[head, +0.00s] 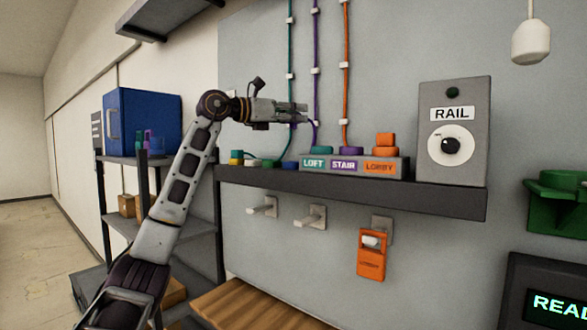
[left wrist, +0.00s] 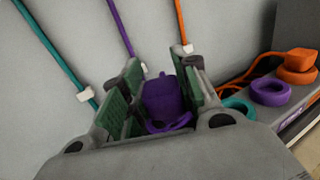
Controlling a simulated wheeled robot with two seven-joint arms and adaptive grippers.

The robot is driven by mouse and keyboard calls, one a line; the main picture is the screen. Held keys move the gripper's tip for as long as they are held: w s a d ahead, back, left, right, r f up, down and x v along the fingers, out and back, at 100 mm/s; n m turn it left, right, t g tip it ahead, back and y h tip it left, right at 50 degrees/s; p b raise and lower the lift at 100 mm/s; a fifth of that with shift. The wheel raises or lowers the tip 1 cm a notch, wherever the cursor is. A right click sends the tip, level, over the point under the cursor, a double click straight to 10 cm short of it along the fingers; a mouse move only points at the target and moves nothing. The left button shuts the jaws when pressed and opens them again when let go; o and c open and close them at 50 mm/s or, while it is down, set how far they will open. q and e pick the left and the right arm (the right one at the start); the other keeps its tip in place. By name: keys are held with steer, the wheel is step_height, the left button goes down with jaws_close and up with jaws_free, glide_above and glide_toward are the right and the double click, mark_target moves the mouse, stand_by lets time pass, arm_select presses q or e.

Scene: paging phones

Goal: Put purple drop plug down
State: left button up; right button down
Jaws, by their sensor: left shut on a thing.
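My left gripper (head: 304,114) is raised above the dark shelf, left of and above the socket box. In the left wrist view, the left gripper (left wrist: 160,90) is shut on the purple drop plug (left wrist: 163,98), which sits between its green-padded fingers. The purple cable (head: 315,60) runs down the wall behind the gripper. The grey socket box (head: 408,168) carries LOFT, STAIR (head: 343,165) and LOBBY labels. In the left wrist view, a purple ring socket (left wrist: 270,92) shows empty, between a teal ring and an orange plug (left wrist: 292,62) seated in an orange ring. My right gripper is out of view.
Below hang wall hooks, one with an orange handset (head: 371,262). A blue box (head: 150,120) is on the left rack.

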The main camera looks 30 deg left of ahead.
arm_select(q)
steer(key=shift+a, duration=0.1)
steer(key=shift+s+f, duration=0.1)
steer(key=shift+f, duration=0.1)
step_height(320, 180, down, 2)
steer(key=shift+f+b, duration=0.3)
steer(key=shift+f, duration=1.4)
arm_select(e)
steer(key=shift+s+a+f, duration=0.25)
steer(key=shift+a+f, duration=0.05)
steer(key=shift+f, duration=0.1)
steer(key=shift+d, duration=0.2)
arm_select(q)
steer(key=shift+f, duration=0.1)
